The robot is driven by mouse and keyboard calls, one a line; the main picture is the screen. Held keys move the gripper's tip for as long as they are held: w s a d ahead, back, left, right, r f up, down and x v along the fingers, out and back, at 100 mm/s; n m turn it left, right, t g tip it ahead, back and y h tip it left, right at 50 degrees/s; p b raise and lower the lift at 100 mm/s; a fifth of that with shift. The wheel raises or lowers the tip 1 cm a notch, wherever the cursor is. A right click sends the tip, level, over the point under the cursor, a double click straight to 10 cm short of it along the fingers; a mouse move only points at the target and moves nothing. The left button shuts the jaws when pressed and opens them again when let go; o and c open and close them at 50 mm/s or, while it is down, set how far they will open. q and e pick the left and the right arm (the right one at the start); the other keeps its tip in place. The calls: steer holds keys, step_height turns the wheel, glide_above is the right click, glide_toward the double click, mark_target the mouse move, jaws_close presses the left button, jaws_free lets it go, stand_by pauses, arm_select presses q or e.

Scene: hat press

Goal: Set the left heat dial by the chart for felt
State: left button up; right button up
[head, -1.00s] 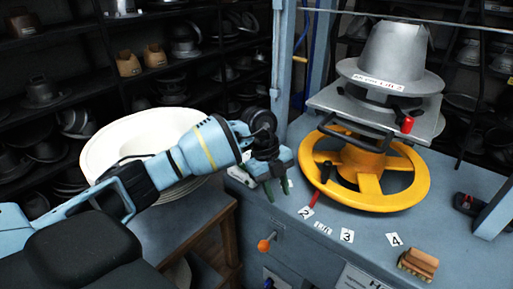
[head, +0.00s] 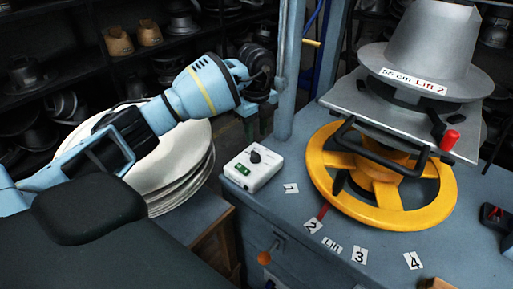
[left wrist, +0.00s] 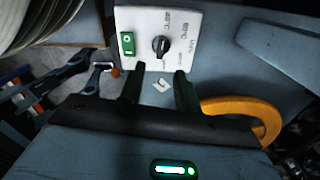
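A white control box (head: 251,168) sits at the bench's left edge. It has a black dial (head: 255,157) and a green switch (head: 241,170). In the left wrist view the box lies ahead of my left gripper (left wrist: 158,88), with the dial (left wrist: 161,45) showing beyond the fingertips. Printed labels surround the dial, too small to read surely. In the head view my left gripper (head: 258,122) points down, behind and above the box. Its fingers are apart and empty, not touching the dial. My right gripper is not in view. No felt chart is legible.
A yellow handwheel (head: 440,200) with a grey hat form (head: 415,60) above it stands right of the box. Number cards, including the 4 card (head: 413,260), lie on the bench. White hat brims (head: 185,165) are stacked at left.

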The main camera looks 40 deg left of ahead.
mark_target(256, 153)
arm_select(q)
step_height(256, 153, down, 7)
steer(key=shift+w+f, duration=0.1)
steer(key=shift+f, duration=0.1)
steer(key=shift+c, duration=0.4)
jaws_close()
